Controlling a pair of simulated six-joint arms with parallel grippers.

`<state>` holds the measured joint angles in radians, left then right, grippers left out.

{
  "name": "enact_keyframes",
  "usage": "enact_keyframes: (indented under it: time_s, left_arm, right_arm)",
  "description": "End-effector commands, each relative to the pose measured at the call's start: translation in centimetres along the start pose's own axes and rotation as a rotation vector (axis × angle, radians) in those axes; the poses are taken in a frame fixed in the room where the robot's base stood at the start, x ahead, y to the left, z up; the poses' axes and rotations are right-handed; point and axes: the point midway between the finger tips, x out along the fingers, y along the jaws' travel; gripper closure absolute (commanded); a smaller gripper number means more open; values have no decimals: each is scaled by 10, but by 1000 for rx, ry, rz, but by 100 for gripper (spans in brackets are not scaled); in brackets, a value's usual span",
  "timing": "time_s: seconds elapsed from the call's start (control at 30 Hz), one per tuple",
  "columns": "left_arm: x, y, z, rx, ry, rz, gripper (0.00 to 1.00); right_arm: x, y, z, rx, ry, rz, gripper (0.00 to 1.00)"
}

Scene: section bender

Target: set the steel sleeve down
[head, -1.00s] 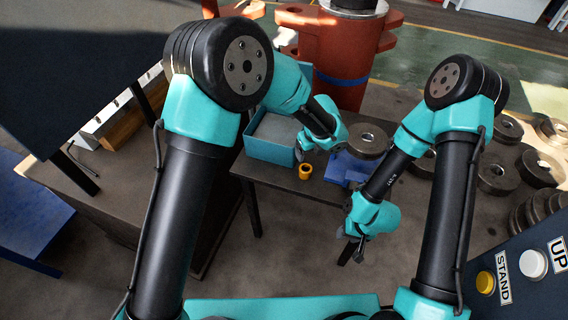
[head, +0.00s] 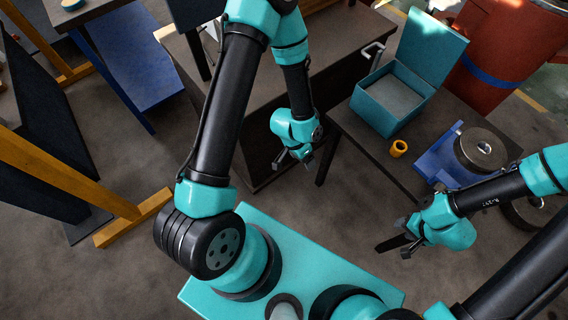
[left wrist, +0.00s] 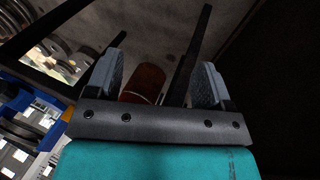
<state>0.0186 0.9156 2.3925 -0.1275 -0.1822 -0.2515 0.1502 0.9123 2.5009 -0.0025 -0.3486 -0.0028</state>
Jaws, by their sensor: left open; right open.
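I cannot pick out a steel sleeve for certain. A small yellow sleeve (head: 399,148) stands on the dark table in the head view, in front of the teal box. My left gripper (head: 293,158) is open, left of that table and apart from the yellow sleeve. In the left wrist view its fingers (left wrist: 157,88) stand wide apart, with a reddish-brown round thing (left wrist: 146,80) showing beyond them; its distance is unclear. My right gripper (head: 397,243) is open in front of the table, holding nothing visible.
An open teal box (head: 389,105) with a grey lining stands at the back of the dark table (head: 345,121). A brown cabinet (head: 240,110) is behind my left arm. A yellow frame (head: 65,170) stands at far left.

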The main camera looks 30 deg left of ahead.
Motion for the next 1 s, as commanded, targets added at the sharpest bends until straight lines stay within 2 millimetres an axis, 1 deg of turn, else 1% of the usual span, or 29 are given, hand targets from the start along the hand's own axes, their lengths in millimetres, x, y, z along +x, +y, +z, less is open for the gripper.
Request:
enact_keyframes:
  time_s: [0.03,0.1,0.2,0.23,0.33,1.0]
  left_arm:
    - [-2,-10,21,-141,12,-7,25]
    - [-5,-18,41,-305,32,-20,25]
    - [-8,-26,59,-453,51,-35,25]
    - [-9,-27,62,-479,54,-38,25]
    - [-10,-28,66,-510,59,-41,25]
    - [-9,-28,64,-503,58,-40,25]
  right_arm:
    - [0,0,0,0,0,0,57]
    - [0,0,0,0,0,0,57]
    - [0,0,0,0,0,0,57]
    - [0,0,0,0,0,0,57]
    - [0,0,0,0,0,0,57]
    - [0,0,0,0,0,0,57]
